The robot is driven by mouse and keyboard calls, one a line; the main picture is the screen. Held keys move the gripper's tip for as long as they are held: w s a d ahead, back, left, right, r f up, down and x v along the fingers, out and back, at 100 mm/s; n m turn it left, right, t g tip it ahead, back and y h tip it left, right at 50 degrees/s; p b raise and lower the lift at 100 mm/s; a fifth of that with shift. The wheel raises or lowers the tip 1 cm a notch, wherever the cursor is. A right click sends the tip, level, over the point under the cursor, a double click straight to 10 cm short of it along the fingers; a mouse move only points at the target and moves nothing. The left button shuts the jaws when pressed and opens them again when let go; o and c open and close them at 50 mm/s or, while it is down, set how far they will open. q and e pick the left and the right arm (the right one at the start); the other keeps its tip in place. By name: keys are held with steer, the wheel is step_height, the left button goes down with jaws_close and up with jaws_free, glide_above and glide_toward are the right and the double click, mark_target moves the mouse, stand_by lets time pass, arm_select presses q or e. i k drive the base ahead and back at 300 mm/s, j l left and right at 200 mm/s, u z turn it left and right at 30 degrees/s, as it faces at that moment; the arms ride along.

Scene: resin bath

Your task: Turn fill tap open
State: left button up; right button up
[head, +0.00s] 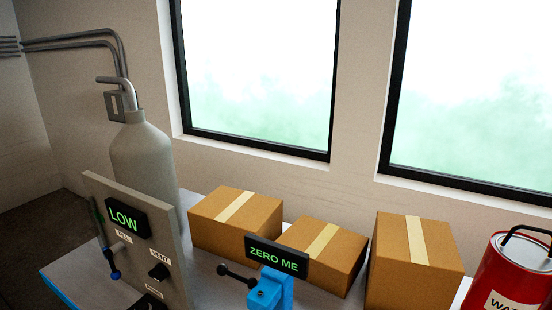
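The fill tap (110,262) is on the upright grey panel (173,245) at the lower left of the head view, just under the FILL label. Its dark blue handle points mostly down, and it is small in the picture. I cannot tell from this view whether the tap is open. A black VENT knob (159,271) is to its right. A display (126,218) above them reads LOW in green. A grey cylinder (143,160) with a bent pipe stands behind the panel. Neither of my grippers is in view.
A blue device (268,291) with a black knobbed lever and a ZERO ME display (277,256) stands right of the panel. Cardboard boxes (225,233) line the wall side of the table (205,268). A red can (505,275) is at the far right.

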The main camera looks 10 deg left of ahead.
mark_target(116, 275)
steer(key=k+u, duration=0.15)
steer(key=u, duration=1.1)
